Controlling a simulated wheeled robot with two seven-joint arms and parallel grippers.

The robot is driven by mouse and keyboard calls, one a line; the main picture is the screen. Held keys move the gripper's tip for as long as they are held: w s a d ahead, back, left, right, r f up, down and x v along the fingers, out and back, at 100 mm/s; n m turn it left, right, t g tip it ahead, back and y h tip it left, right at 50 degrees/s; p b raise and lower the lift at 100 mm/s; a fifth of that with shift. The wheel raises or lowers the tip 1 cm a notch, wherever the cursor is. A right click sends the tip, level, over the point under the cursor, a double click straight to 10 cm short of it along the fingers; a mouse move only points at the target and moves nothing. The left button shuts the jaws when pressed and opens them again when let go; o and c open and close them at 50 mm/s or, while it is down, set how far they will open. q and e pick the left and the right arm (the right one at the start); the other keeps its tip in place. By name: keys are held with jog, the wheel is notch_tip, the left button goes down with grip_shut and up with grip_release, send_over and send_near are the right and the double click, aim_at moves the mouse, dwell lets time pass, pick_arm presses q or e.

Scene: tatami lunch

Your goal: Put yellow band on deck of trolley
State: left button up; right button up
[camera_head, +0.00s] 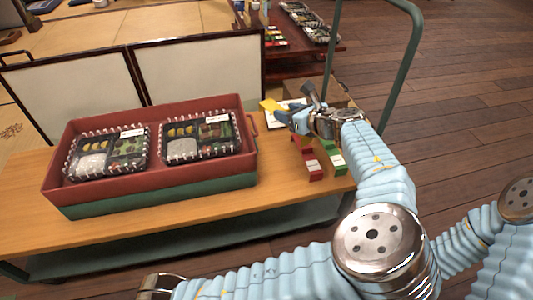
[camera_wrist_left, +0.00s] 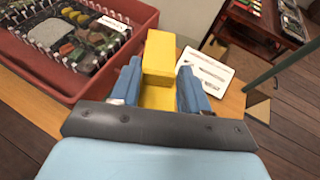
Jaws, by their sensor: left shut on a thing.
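The yellow band (camera_head: 268,105) is a small block-like piece at the far right of the trolley's wooden deck (camera_head: 235,207). My left gripper (camera_head: 284,115) is shut on it. In the left wrist view the yellow band (camera_wrist_left: 158,58) stands between the two blue fingers (camera_wrist_left: 157,88), with part of it reaching past the tips. It is over the deck, close to a white printed card (camera_wrist_left: 206,72). I cannot tell whether its underside touches the deck. My right gripper is out of view.
A red crate (camera_head: 52,187) with two lidded lunch boxes (camera_head: 200,138) fills the deck's left side. Red (camera_head: 313,168) and green (camera_head: 337,162) bands lie right of it, near my gripper. A green handle (camera_head: 405,70) rises at the right end. Bare deck lies in front.

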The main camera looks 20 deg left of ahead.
pick_arm(q)
notch_tip(320, 180, down, 16)
jog(key=b, duration=0.2)
jog(key=shift+f+b, duration=0.25)
jog(key=shift+b, duration=0.05)
jog(key=o, duration=1)
jog(key=shift+p+v, duration=0.85)
jog(key=shift+v, duration=5.15)
